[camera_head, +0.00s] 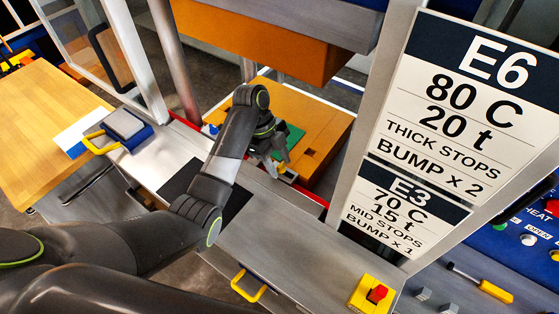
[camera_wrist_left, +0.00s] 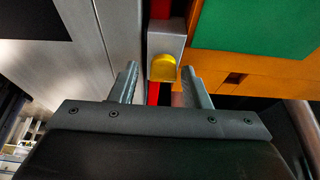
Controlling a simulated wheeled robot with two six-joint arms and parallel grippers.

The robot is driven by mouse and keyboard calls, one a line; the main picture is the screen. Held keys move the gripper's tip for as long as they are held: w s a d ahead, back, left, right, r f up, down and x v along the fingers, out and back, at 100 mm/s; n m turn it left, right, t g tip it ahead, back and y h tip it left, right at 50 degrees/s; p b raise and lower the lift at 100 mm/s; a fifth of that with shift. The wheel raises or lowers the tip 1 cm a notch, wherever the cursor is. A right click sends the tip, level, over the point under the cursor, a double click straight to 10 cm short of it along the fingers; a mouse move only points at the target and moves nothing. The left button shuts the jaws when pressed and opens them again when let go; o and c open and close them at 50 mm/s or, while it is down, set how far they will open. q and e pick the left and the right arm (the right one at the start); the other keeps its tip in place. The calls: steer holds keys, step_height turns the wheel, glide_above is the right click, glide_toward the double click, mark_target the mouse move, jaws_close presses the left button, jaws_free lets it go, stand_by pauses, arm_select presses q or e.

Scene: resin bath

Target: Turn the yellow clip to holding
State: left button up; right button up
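The yellow clip (camera_wrist_left: 162,67) is a small rounded tab on a grey block in the left wrist view, above a red strip. It appears in line with the gap between the fingertips; I cannot tell the remaining distance in depth. In the head view a small yellow bit of the clip (camera_head: 282,169) shows by the fingertips, mostly hidden. My left gripper (camera_head: 284,163) reaches over the bench edge beside the orange platform. In the left wrist view its two fingers (camera_wrist_left: 160,72) are apart with nothing gripped. My right gripper is not in view.
An orange platform (camera_head: 325,130) with a green plate (camera_head: 293,139) lies beyond the clip. A sign post with E6 and E3 cards (camera_head: 465,100) stands at right. A yellow box with a red button (camera_head: 371,295) is on the grey bench (camera_head: 290,240). A wooden table (camera_head: 45,120) is at left.

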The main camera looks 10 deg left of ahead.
arm_select(q)
steer(key=shift+w+d, duration=0.1)
steer(key=shift+w, duration=0.05)
steer(key=c, duration=0.8)
steer(key=shift+n, duration=0.4)
steer(key=n+t, duration=0.1)
steer(key=n, duration=0.1)
steer(key=n+t, duration=0.1)
steer(key=n, duration=0.1)
steer(key=shift+s+f+n+h+p, duration=0.1)
steer(key=shift+s+n+h+p, duration=0.1)
steer(key=shift+n+h+p, duration=0.15)
steer(key=n+t, duration=0.1)
steer(key=n, duration=0.3)
steer(key=shift+s+n+t, duration=0.15)
steer(key=shift+n+t, duration=0.1)
steer(key=shift+t, duration=0.15)
steer(key=n+y, duration=0.1)
steer(key=n, duration=0.2)
steer(key=n+t+y, duration=0.1)
steer(key=n, duration=0.2)
steer(key=shift+s+d+t+y, duration=0.1)
steer(key=shift+d+t+y, duration=0.05)
steer(key=shift+t+y, duration=0.15)
steer(key=shift+n, duration=0.3)
steer(key=o, duration=1)
